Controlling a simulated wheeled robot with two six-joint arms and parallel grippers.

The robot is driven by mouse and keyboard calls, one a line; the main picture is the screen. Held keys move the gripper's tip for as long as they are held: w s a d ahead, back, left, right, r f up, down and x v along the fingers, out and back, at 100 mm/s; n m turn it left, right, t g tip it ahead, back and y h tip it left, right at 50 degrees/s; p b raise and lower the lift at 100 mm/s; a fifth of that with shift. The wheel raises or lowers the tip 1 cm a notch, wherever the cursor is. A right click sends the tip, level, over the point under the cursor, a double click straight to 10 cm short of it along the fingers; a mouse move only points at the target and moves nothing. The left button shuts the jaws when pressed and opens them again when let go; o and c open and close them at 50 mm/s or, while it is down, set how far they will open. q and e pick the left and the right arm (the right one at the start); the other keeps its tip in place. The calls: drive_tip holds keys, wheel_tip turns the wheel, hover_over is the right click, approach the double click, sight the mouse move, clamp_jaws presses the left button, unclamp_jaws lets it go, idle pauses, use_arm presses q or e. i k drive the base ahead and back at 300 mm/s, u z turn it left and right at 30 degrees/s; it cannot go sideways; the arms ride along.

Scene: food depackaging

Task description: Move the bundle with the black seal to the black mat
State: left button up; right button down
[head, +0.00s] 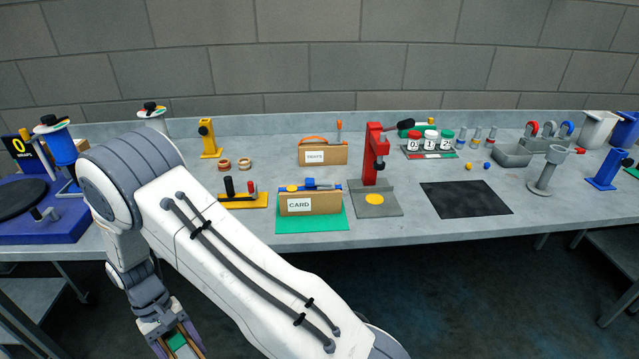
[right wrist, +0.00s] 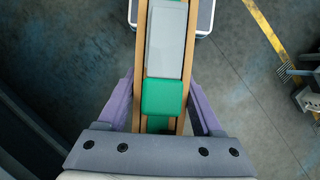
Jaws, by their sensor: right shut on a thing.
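The black mat (head: 465,198) lies flat and empty on the right half of the bench. My right gripper (head: 178,343) is low at the left, below and in front of the bench edge, far from the mat. It is shut on a long piece with a green end (right wrist: 163,97) and a pale grey face (right wrist: 166,42), seen between two tan strips in the right wrist view. I cannot see a black seal on this piece, so I cannot tell whether it is the bundle. My left gripper is not in view.
A CARD box (head: 311,203) on a green mat, a red press (head: 374,155) and a TRAYS box (head: 322,153) stand mid-bench. A yellow stand (head: 243,202) holds black and red cylinders. Jars (head: 430,140) stand behind the black mat. A blue turntable unit (head: 40,222) is at left.

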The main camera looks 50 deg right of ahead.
sight(458, 198)
drive_tip(key=u, duration=1.75)
drive_tip(key=k, duration=1.8)
drive_tip(key=z, duration=1.75)
